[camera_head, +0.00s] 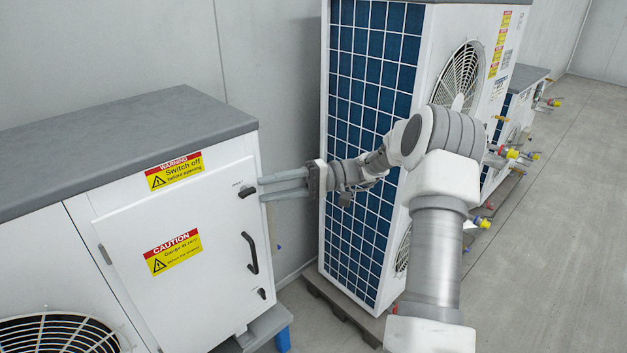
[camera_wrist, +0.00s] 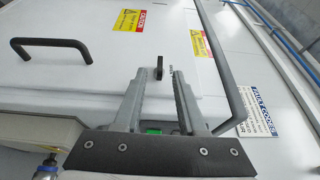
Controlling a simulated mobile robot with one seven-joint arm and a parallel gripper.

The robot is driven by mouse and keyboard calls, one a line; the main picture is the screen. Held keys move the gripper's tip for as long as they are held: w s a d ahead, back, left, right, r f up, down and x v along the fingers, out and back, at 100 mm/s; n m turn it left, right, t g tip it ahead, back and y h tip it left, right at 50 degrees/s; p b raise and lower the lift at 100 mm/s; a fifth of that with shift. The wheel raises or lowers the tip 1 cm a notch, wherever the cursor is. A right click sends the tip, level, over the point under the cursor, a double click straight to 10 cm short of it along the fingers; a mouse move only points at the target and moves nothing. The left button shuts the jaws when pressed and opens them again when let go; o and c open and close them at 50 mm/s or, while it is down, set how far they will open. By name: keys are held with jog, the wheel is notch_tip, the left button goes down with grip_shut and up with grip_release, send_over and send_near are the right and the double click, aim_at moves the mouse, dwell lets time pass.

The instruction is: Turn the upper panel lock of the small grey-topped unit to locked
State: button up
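The small grey-topped unit (camera_head: 120,125) stands at the left, with a white front panel (camera_head: 185,235). Its upper panel lock (camera_head: 247,191) is a small black knob near the panel's upper right corner. In the wrist view the lock (camera_wrist: 160,68) stands with its long side along the finger direction, close to the fingertips and between them. My gripper (camera_head: 263,188) points at it from the right. In the wrist view my gripper (camera_wrist: 162,78) is open, with a gap on each side of the lock. Whether the fingertips reach past the knob is unclear.
A black panel handle (camera_head: 250,253) and a lower lock (camera_head: 262,293) sit below the upper lock. A tall unit with a blue grille (camera_head: 365,130) stands close behind my arm. Open floor (camera_head: 560,230) lies to the right.

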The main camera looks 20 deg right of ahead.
jog(key=s+d, duration=0.1)
jog(key=d, duration=1.3)
jog(key=shift+f+b, duration=0.15)
jog(key=shift+b, duration=0.3)
jog(key=shift+a, duration=0.15)
jog(key=s+a+r+g+h, duration=0.2)
jog(key=s+a+h, duration=0.2)
jog(key=a, duration=0.3)
jog(key=s+a+r+g+h, duration=0.2)
jog(key=s+a+h, duration=0.15)
jog(key=a, duration=0.35)
jog(key=s+a+t+h, duration=0.2)
jog(key=s+t+h, duration=0.2)
jog(key=s, duration=0.5)
jog(key=s+a+n+t+h, duration=0.1)
jog(key=s+t+h, duration=0.3)
jog(key=s, duration=0.6)
jog(key=a+h, duration=0.1)
jog(key=h, duration=0.1)
jog(key=shift+s+a+r+h, duration=0.15)
jog(key=shift+a+r+h, duration=0.1)
jog(key=shift+r+h, duration=0.1)
